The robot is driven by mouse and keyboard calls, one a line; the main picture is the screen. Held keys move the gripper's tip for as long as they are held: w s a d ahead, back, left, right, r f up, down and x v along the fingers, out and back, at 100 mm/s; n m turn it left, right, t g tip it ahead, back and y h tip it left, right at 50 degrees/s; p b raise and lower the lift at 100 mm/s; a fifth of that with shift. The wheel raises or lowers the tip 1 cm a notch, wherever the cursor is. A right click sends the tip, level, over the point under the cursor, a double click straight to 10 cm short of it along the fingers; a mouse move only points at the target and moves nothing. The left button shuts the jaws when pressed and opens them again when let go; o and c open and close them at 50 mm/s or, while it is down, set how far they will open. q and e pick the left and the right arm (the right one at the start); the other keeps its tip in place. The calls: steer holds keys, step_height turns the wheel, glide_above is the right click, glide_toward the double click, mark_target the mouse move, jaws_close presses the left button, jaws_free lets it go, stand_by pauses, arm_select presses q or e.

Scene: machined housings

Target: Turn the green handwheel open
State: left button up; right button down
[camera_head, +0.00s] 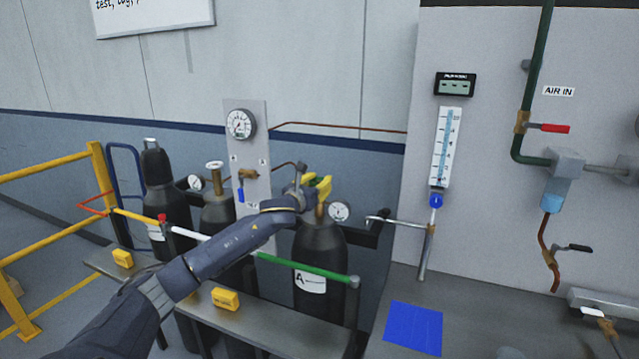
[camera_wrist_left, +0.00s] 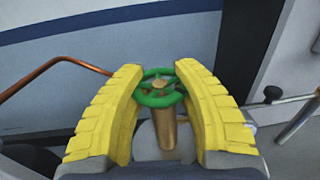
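The green handwheel (camera_wrist_left: 160,89) has spokes and a brass hub, and sits on top of a brass valve stem (camera_wrist_left: 166,130). My left gripper (camera_wrist_left: 160,72) has its two yellow ribbed fingers on either side of the wheel, with the rim appearing to touch both inner faces. In the head view my left gripper (camera_head: 318,188) is at the top of the dark cylinder marked A (camera_head: 320,245), and its fingers hide most of the wheel there. My right gripper is not in view.
A round gauge (camera_head: 340,211) sits just right of the valve. A copper pipe (camera_head: 340,126) runs along the wall behind. Two more cylinders stand to the left. A green-and-white bar (camera_head: 305,268) crosses in front. A blue mat (camera_head: 414,328) lies on the bench at right.

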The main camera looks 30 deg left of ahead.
arm_select(q)
jaws_close()
stand_by(0.5)
steer(key=shift+y, duration=0.3)
steer(key=shift+d+n+y, duration=0.1)
steer(key=shift+n+y, duration=0.4)
steer(key=n+g+y, duration=0.2)
steer(key=n+y, duration=0.2)
steer(key=y, duration=0.1)
steer(key=shift+w+y, duration=0.1)
steer(key=shift+y, duration=0.2)
steer(key=n+g+y, duration=0.5)
steer(key=g+y, duration=0.1)
steer(key=shift+n, duration=0.3)
steer(key=shift+r+n+g+y, duration=0.1)
steer(key=shift+n+g+y, duration=0.2)
steer(key=shift+g+y, duration=0.25)
steer(key=shift+c, duration=2.3)
jaws_free()
